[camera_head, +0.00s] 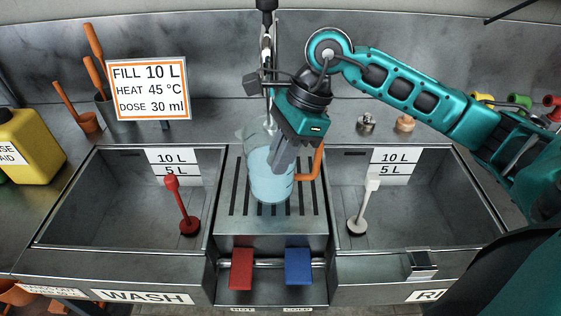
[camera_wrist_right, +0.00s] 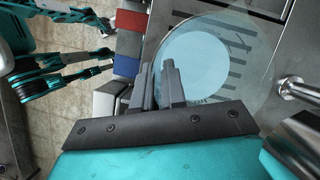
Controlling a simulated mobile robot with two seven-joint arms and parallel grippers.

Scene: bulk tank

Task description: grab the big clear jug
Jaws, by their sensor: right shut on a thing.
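The big clear jug (camera_head: 268,180) stands upright on the slotted drain grate (camera_head: 237,205) between the two basins. It holds light blue liquid and has an orange handle (camera_head: 314,165) on its right side. My right gripper (camera_head: 279,165) comes down from above and is shut on the jug; which part lies between the fingers is hard to tell. In the right wrist view, the fingers (camera_wrist_right: 160,85) are at the left edge of the jug (camera_wrist_right: 222,88), seen from above. I do not make out my left gripper.
A faucet (camera_head: 266,50) rises behind the jug. Red (camera_head: 242,268) and blue (camera_head: 299,266) pedals sit in front. The left basin (camera_head: 120,205) holds a red plunger (camera_head: 180,205), the right basin (camera_head: 430,215) a white one (camera_head: 364,205). A yellow canister (camera_head: 30,145) stands far left.

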